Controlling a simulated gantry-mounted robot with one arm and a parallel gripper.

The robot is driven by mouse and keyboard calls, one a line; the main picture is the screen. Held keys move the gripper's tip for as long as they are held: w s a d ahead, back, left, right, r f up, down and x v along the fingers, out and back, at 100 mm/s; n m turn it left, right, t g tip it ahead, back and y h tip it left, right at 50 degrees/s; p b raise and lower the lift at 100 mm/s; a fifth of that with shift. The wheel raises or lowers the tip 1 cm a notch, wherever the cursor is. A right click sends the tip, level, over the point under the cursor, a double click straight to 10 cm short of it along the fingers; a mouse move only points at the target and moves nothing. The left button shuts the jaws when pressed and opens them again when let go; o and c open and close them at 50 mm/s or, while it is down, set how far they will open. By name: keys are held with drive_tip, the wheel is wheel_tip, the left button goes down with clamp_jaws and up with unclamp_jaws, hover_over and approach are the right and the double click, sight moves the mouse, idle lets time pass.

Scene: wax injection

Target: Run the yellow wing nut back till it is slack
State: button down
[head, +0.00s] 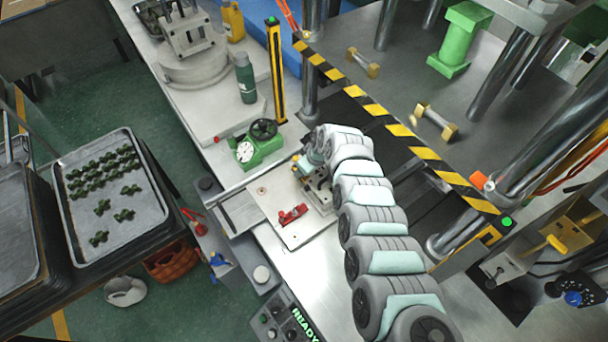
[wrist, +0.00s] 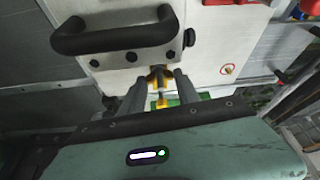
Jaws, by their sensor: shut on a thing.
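The yellow wing nut (wrist: 160,76) sits on the front face of a metal block, below a black bar handle, in the wrist view. My gripper (wrist: 162,92) is at the wing nut, its two grey fingers on either side of it and shut on it. A second yellow part (wrist: 162,103) shows just below, between the fingers. In the head view my gripper (head: 318,183) is down at the fixture plate, and my wrist and arm hide most of the nut. I cannot tell how tight the nut is.
A red clamp (head: 292,214) lies on the pale fixture plate (head: 302,236). A green dial device (head: 260,145) stands close by on the left. A yellow-black striped bar (head: 395,125) crosses behind my arm. A tray (head: 150,216) of green parts is at the left.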

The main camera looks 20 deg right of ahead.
drive_tip(key=n+b, duration=0.2)
drive_tip(key=b, duration=0.2)
drive_tip(key=f+n+y+b, duration=0.1)
drive_tip(key=n+b, duration=0.1)
drive_tip(key=b, duration=0.2)
drive_tip(key=shift+w+d+g+b, duration=0.1)
drive_tip(key=shift+g+b, duration=0.3)
drive_tip(key=n+b, duration=0.1)
drive_tip(key=b, duration=0.2)
drive_tip(key=shift+r+g+y+b, duration=0.1)
drive_tip(key=shift+g+y+b, duration=0.2)
drive_tip(key=shift+b, duration=0.1)
drive_tip(key=shift+r+n+b, duration=0.25)
drive_tip(key=shift+n+b, duration=0.35)
drive_tip(key=shift+b, duration=0.3)
drive_tip(key=c, duration=1.2)
unclamp_jaws()
drive_tip(key=shift+o, duration=0.2)
drive_tip(key=shift+r, duration=0.15)
